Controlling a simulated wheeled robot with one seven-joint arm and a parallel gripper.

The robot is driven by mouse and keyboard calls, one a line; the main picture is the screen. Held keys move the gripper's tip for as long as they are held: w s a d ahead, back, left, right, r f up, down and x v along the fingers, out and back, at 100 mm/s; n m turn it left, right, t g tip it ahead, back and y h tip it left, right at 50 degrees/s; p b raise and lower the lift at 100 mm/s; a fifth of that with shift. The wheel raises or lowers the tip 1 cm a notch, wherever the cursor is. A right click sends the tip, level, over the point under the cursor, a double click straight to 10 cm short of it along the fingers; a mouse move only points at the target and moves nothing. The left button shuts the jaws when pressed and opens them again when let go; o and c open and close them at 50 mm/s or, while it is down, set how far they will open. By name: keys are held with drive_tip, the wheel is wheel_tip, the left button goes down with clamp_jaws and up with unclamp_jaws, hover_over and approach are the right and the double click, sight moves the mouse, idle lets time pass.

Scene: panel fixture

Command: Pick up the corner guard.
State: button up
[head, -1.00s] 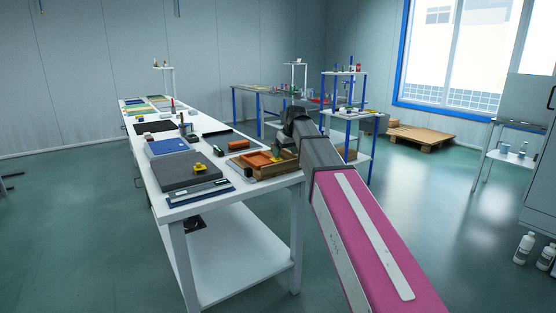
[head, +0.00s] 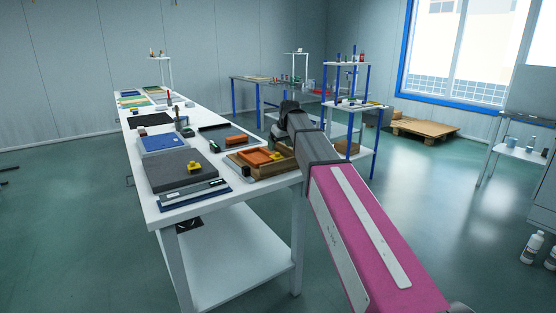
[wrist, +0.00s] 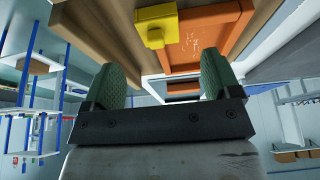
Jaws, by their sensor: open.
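A yellow angled piece, which looks like the corner guard (wrist: 157,28), sits at the edge of an orange part in the wrist view. It also shows small in the head view (head: 277,156), on the orange part. My gripper (wrist: 160,74) is open, with green pads apart and nothing between them. The yellow piece lies beyond the fingertips, roughly between their lines and apart from them. In the head view my arm reaches over the table's right end; the fingertips are hard to make out there. A second yellow piece (head: 194,166) sits on a dark grey block.
The orange part (head: 257,157) lies in a wooden tray (head: 280,168) at the near right of the white table (head: 178,211). The dark grey block (head: 170,171) and a blue mat (head: 160,143) lie left of it. Floor is free around the table.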

drive_tip(key=x, duration=0.5)
drive_tip(key=shift+w, duration=0.15)
drive_tip(key=c, duration=1.1)
drive_tip(key=shift+r, duration=0.15)
drive_tip(key=shift+r, duration=0.55)
wheel_tip(320, 180, up, 3)
drive_tip(key=shift+f, duration=0.15)
drive_tip(key=s+a+r, duration=0.7)
drive_tip(key=s+a, duration=0.1)
hover_over(277, 153)
drive_tip(key=f, duration=0.2)
drive_tip(key=a+f, duration=0.1)
drive_tip(key=shift+s+f, duration=0.15)
drive_tip(key=shift+f, duration=0.25)
drive_tip(key=shift+w+d+f, duration=0.15)
drive_tip(key=shift+w+d, duration=0.1)
drive_tip(key=shift+d, duration=0.1)
